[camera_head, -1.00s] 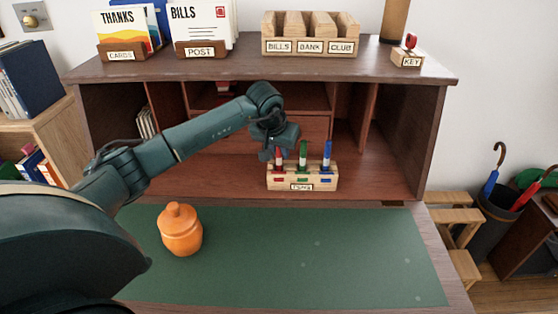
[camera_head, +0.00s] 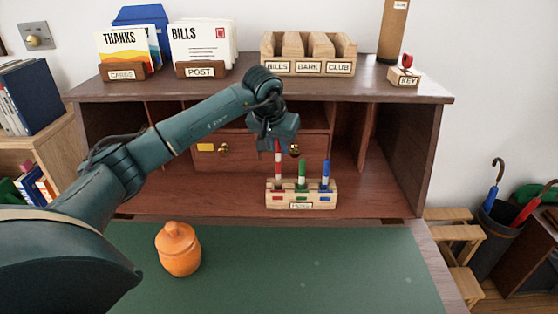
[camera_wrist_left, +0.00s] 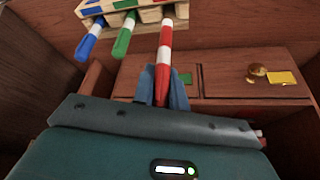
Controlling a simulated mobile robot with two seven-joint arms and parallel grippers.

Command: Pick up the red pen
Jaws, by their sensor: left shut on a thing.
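The red pen (camera_head: 278,158), striped red and white, stands upright with its top in my left gripper (camera_head: 276,142). In the left wrist view the fingers (camera_wrist_left: 163,84) are shut around the pen (camera_wrist_left: 165,48). Its lower end reaches the wooden pen holder (camera_head: 302,206); I cannot tell whether the tip is still inside the slot. A green pen (camera_head: 302,172) and a blue pen (camera_head: 326,172) stand in the holder to the right. My right gripper does not show.
The desk cubby has drawers with brass knobs (camera_head: 223,149) behind the gripper. Its upper shelf (camera_head: 357,85) is above, holding card and letter racks. An orange jar (camera_head: 178,250) stands on the green desk mat (camera_head: 330,265), which is otherwise clear.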

